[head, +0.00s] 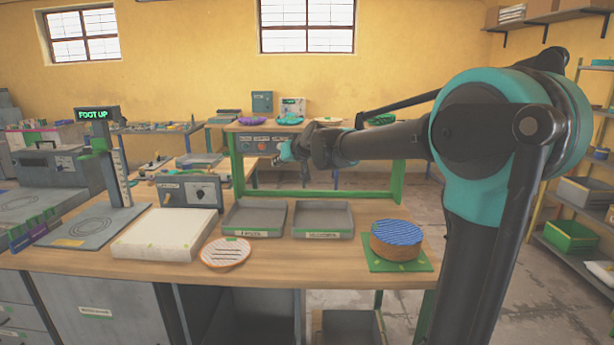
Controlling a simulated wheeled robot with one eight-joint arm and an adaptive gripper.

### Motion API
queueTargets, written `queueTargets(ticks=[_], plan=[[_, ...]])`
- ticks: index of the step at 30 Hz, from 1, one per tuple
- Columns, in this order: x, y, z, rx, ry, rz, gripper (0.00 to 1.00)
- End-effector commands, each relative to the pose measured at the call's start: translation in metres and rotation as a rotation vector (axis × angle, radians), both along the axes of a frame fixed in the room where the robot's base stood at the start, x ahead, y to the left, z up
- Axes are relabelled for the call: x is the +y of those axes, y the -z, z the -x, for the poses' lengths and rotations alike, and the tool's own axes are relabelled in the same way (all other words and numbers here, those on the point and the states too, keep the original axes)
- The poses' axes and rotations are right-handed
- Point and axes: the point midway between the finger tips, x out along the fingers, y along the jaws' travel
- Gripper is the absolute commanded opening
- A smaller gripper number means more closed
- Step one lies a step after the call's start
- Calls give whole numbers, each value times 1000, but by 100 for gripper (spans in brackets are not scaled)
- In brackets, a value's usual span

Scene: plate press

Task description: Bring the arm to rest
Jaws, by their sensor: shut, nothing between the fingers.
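My arm reaches in from the right of the head view and stretches leftward above the workbench (340,265). My gripper (280,158) is at the arm's far end, near the picture's middle, in front of the green frame behind the bench. It is small in view; its fingers are together with nothing held. It hangs in the air, apart from the bench objects.
On the bench stand a gauge post with a "FOOT UP" display (98,114), a pale slab (165,235), two grey trays (254,234) (324,235), a striped round plate (226,253) and a blue-topped round block (397,239) on a green mat (378,266). A switch box (190,192) stands behind.

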Motion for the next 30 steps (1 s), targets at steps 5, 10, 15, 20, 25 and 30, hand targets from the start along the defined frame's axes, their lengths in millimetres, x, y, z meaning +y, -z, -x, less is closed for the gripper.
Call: queueTargets(ticks=[5,10,15,20,25,30], plan=[[-12,12,8,17,8,15,0],[-29,30,21,47,20,35,0],[-53,55,40,88,39,64,0],[-84,88,68,144,68,102,0],[-130,138,116,232,119,158,0],[-190,205,190,361,205,232,0]])
